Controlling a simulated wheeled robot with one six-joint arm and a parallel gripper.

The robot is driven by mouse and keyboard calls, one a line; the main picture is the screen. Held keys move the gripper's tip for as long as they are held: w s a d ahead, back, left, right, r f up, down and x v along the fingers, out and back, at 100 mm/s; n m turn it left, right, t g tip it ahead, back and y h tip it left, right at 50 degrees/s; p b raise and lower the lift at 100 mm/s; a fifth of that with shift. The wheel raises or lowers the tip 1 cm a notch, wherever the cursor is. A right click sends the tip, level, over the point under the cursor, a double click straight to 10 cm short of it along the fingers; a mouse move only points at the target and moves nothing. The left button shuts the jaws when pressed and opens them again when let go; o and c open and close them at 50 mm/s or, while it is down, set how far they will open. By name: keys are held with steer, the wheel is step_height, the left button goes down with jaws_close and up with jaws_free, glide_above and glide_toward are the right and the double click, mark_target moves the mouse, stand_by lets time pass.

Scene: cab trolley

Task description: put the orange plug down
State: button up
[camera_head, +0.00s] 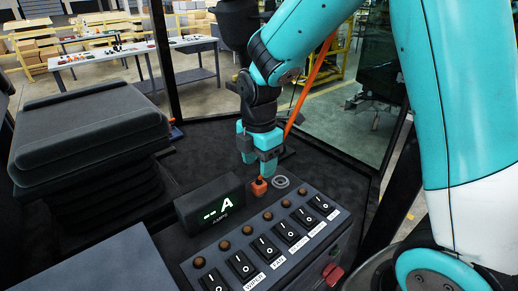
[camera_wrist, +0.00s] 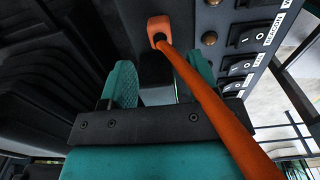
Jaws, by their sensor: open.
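The orange plug (camera_head: 259,187) sits on the dark surface just behind the switch panel, beside the small display. In the wrist view the plug (camera_wrist: 159,26) lies beyond my fingertips, with its orange cable running down to the lower right, across the right finger. My gripper (camera_head: 258,162) points down just above the plug. In the wrist view my gripper (camera_wrist: 160,85) has its two teal fingers spread apart, with nothing between them. Whether the plug touches the surface fully is hard to tell.
A grey ring (camera_head: 281,182) lies right of the plug. The display (camera_head: 210,204) reading "A" stands to its left. The switch panel (camera_head: 270,240) with rocker switches and round knobs is in front. A black padded seat (camera_head: 85,130) is at left. Glass and dark posts close the back.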

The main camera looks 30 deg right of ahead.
mark_target(259, 183)
step_height(259, 183, up, 5)
steer(key=s+a+r+m+y, duration=0.2)
steer(key=s+a+m, duration=0.3)
steer(key=s, duration=0.5)
steer(key=s+a+r+m+y, duration=0.2)
steer(key=s+a+m, duration=0.3)
steer(key=s+m, duration=0.3)
steer(key=shift+s+r+b, duration=0.2)
steer(key=shift+s+b, duration=0.15)
steer(key=shift+s, duration=0.65)
step_height(259, 183, down, 7)
steer(key=b, duration=0.7)
steer(key=shift+f, duration=0.2)
